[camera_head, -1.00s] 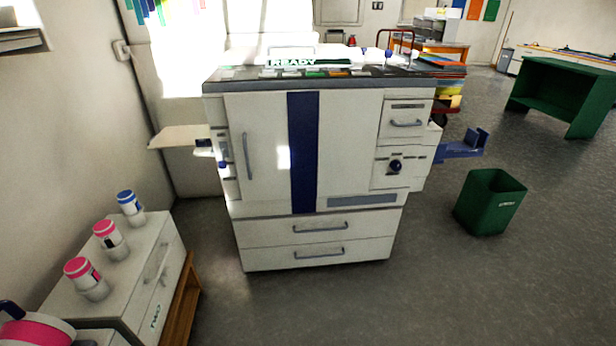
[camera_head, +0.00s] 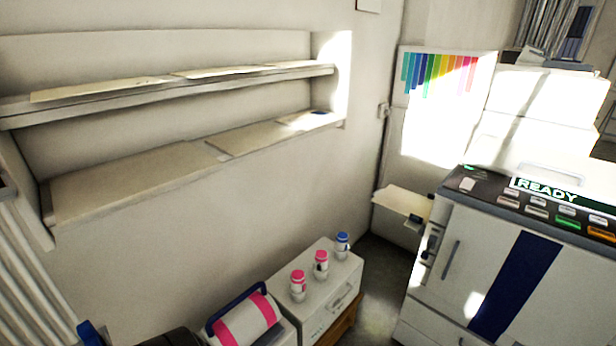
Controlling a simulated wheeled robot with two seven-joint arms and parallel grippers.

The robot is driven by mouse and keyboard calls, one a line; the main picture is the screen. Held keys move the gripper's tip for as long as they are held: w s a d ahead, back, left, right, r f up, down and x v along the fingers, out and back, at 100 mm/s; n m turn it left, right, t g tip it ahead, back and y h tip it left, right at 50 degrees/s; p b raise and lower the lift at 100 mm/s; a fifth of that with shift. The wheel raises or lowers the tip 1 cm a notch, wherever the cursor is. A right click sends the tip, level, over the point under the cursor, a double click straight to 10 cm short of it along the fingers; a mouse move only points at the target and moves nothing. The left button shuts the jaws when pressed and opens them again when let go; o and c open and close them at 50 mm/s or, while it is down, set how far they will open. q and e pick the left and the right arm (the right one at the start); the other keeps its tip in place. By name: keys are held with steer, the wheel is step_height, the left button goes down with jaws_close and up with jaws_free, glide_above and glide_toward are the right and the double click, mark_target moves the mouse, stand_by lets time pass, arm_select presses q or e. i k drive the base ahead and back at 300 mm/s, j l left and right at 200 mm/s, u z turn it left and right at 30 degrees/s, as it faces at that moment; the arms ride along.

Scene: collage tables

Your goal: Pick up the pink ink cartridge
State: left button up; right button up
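Two small white bottles with pink caps and labels stand upright on a low white cabinet (camera_head: 325,315). The nearer pink bottle (camera_head: 298,286) and the farther pink bottle (camera_head: 321,265) stand in a row with a blue-capped bottle (camera_head: 342,245). A larger pink and white drum-shaped thing with a dark blue handle (camera_head: 245,318) sits nearer, left of the bottles. I cannot tell which of the pink things is the ink cartridge.
A large printer with a READY sign (camera_head: 548,190) stands at the right, its side tray (camera_head: 404,202) sticking out left. A wall recess with shelves (camera_head: 130,183) is at the left. A narrow strip of floor (camera_head: 385,275) lies between cabinet and printer.

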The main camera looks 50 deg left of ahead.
mark_target(298, 287)
steer(key=u, duration=1.6)
